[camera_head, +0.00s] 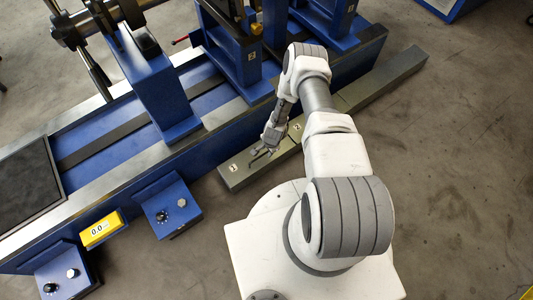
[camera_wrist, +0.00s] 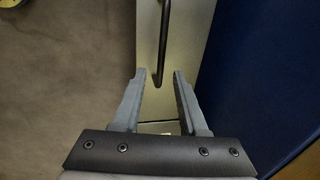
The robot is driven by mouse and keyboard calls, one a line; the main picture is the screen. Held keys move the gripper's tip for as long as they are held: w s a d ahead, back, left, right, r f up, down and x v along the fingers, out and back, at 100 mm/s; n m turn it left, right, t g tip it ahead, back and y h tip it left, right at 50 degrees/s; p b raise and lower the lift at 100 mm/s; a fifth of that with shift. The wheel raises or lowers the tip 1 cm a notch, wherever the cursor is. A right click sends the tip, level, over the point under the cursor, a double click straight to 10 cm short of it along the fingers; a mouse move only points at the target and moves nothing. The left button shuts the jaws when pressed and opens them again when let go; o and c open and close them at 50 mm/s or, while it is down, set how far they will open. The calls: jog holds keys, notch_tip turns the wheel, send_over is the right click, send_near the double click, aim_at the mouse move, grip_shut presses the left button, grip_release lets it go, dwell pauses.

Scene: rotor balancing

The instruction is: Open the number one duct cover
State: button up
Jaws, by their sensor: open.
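The long grey-green duct lies on the floor along the front of the blue machine. Its near-left cover (camera_head: 238,182) carries a small white label (camera_head: 233,168) with a digit too small to read surely. In the wrist view this cover (camera_wrist: 148,25) is a pale strip with a dark bar handle (camera_wrist: 164,40) on top. My gripper (camera_head: 262,152) is over this cover. In the wrist view my gripper (camera_wrist: 158,77) is open, one finger on each side of the handle's lower end. I cannot tell its height above the handle. The cover looks closed.
The blue machine bed (camera_head: 130,195) runs close beside the duct. A second label (camera_head: 298,127) marks the duct further along. Open floor (camera_head: 460,160) lies to the right.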

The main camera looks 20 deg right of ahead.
jog(key=shift+w+f, duration=0.2)
jog(key=shift+f, duration=0.7)
jog(key=shift+c, duration=0.2)
grip_shut()
dwell(0.7)
